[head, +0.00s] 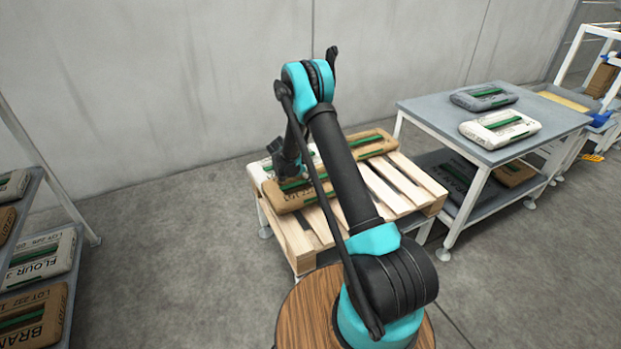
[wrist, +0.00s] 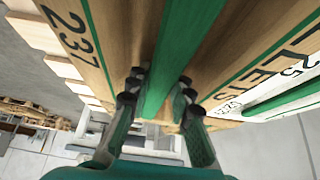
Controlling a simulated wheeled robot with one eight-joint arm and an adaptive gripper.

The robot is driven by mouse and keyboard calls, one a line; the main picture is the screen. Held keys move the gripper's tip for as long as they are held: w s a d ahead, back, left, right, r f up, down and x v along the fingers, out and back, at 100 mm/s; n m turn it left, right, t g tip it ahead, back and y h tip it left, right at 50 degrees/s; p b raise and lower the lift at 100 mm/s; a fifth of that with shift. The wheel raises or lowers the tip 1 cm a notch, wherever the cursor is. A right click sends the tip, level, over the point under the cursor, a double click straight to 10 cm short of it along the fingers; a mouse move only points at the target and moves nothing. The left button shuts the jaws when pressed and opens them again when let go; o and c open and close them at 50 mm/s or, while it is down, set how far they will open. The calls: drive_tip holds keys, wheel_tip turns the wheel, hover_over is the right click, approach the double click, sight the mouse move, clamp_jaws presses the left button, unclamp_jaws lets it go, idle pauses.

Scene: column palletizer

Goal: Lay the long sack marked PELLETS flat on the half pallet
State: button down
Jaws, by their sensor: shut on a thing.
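The long brown sack with a green strip (head: 366,148) is over the back part of the wooden half pallet (head: 405,200). Part of its lettering, "LETS", shows on the sack in the wrist view (wrist: 262,62). My gripper (wrist: 160,95) is shut on the sack's raised green strip. In the head view my gripper (head: 290,178) is at the sack's left part, and my arm hides some of its middle. The sack looks roughly level, but I cannot tell whether its underside touches the slats.
A white sack (head: 259,171) lies behind the brown one on the pallet. The pallet's front slats are bare. A grey table (head: 440,110) at the right bears a dark sack (head: 484,97) and a white sack (head: 500,128). Shelves with sacks (head: 42,255) stand at the left.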

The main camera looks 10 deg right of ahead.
drive_tip(key=shift+f, duration=1.75)
drive_tip(key=c, duration=1.3)
unclamp_jaws()
drive_tip(key=shift+f, duration=0.1)
drive_tip(key=shift+c, duration=0.2)
